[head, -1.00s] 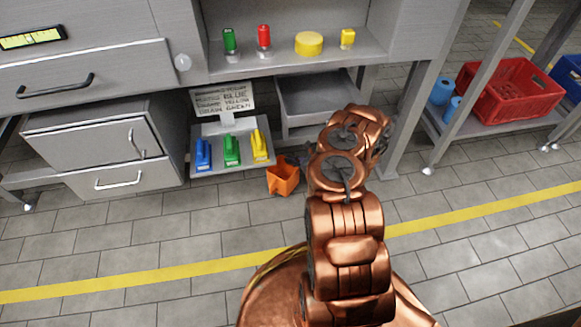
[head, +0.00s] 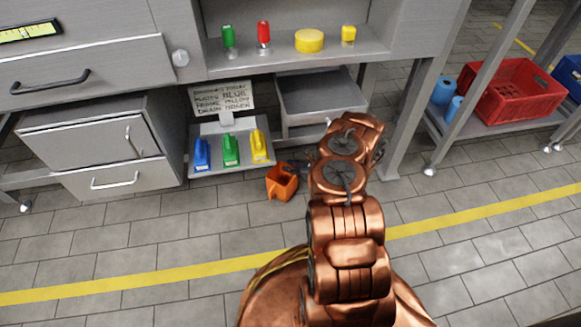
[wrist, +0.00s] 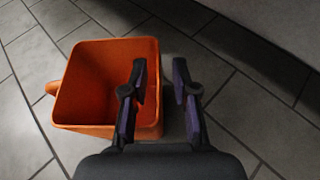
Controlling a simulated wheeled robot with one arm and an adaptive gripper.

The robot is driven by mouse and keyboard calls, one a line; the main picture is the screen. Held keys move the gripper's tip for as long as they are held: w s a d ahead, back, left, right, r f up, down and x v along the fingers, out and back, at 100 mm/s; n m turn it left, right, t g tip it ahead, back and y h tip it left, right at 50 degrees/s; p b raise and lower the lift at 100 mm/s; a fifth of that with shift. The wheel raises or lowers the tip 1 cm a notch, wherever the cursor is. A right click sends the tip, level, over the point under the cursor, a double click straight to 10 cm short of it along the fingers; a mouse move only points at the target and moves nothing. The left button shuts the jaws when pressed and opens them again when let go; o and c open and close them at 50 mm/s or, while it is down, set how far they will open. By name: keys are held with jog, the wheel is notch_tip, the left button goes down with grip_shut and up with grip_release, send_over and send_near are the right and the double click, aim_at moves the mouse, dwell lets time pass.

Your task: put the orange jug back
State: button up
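The orange jug (head: 282,186) is on the grey tiled floor, in front of the low shelf and left of my arm. In the wrist view the jug (wrist: 85,92) shows its open, empty inside, with its handle or spout on the left. My gripper (wrist: 160,70) is open. Its left finger is over the jug's opening and its right finger is outside, so the jug's right wall lies between them. I cannot tell whether either finger touches it. In the head view my arm mostly hides the gripper.
A low shelf (head: 200,173) holds blue, green and yellow handled items and a written sign (head: 222,97). An empty grey tray (head: 318,98) is beside it. A table leg (head: 403,125) stands right of my arm. Open floor lies in front.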

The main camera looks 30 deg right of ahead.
jog(key=shift+r, duration=0.1)
jog(key=shift+s+r+p, duration=0.1)
jog(key=shift+r+p, duration=0.1)
jog(key=shift+p, duration=0.1)
jog(key=p+v, duration=0.4)
jog(key=v, duration=0.7)
jog(key=shift+s+d, duration=0.2)
jog(key=shift+s, duration=0.15)
